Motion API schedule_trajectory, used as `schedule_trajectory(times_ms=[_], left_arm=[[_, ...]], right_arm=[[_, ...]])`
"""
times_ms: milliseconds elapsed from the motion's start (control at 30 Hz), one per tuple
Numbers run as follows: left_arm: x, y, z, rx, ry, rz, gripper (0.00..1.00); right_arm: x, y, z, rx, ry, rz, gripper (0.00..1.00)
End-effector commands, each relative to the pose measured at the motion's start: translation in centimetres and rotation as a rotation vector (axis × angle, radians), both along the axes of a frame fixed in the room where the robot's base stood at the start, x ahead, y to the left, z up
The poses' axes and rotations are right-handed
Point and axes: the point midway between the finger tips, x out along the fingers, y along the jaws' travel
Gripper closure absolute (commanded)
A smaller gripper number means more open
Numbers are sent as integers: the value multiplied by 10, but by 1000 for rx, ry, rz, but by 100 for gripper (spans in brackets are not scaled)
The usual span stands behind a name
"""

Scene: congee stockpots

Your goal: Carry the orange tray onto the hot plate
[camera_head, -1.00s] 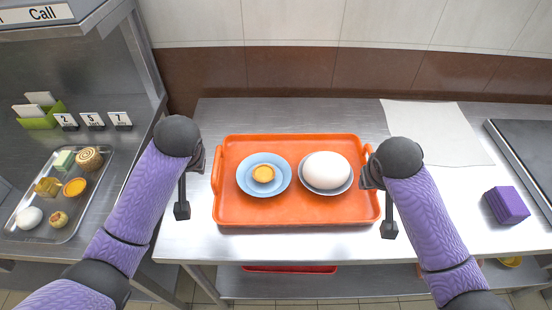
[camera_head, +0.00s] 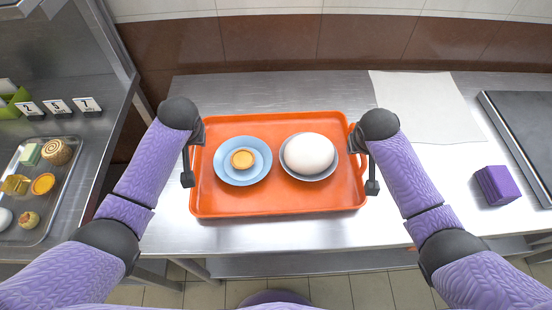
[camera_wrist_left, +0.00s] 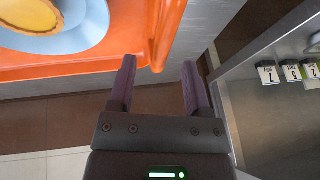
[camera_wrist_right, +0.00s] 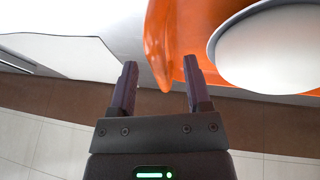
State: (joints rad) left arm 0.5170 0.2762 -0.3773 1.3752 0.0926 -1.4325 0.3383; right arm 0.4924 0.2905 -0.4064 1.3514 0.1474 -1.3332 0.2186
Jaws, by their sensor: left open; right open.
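The orange tray (camera_head: 280,205) lies flat on the steel counter. It carries a blue plate (camera_head: 258,173) with an egg tart (camera_head: 243,159), and a grey-blue dish (camera_head: 326,175) with a large white egg-shaped item (camera_head: 309,153). My left gripper (camera_head: 190,152) is open at the tray's left end; in its wrist view the tray's end (camera_wrist_left: 165,30) reaches toward the gap between the fingers. My right gripper (camera_head: 362,152) is open at the right end, with the tray's handle (camera_wrist_right: 157,45) between or just ahead of its fingers. A dark flat slab, apparently the hot plate (camera_head: 525,135), is at the far right.
A white sheet (camera_head: 430,105) lies on the counter between tray and slab. A purple block (camera_head: 497,185) sits near the slab's front left. A steel shelf at left holds a pastry tray (camera_head: 60,215) and number cards (camera_head: 58,106). The wall runs behind the counter.

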Motion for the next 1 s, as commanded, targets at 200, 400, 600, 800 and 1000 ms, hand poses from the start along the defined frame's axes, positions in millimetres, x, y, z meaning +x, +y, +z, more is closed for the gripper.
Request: schedule_trajectory(times_ms=[200, 400, 600, 800, 1000], left_arm=[[10, 6, -25, 1, 1, 1, 37], [12, 7, -30, 0, 0, 0, 37], [12, 7, -30, 0, 0, 0, 41], [12, 7, -30, 0, 0, 0, 84], [12, 8, -30, 2, 0, 1, 100]], right_arm=[[11, -4, -25, -1, 1, -1, 37], [13, -5, -30, -1, -1, 1, 37], [13, -5, -30, -1, -1, 1, 41], [13, -5, -30, -1, -1, 1, 84], [13, -6, -30, -2, 0, 0, 100]])
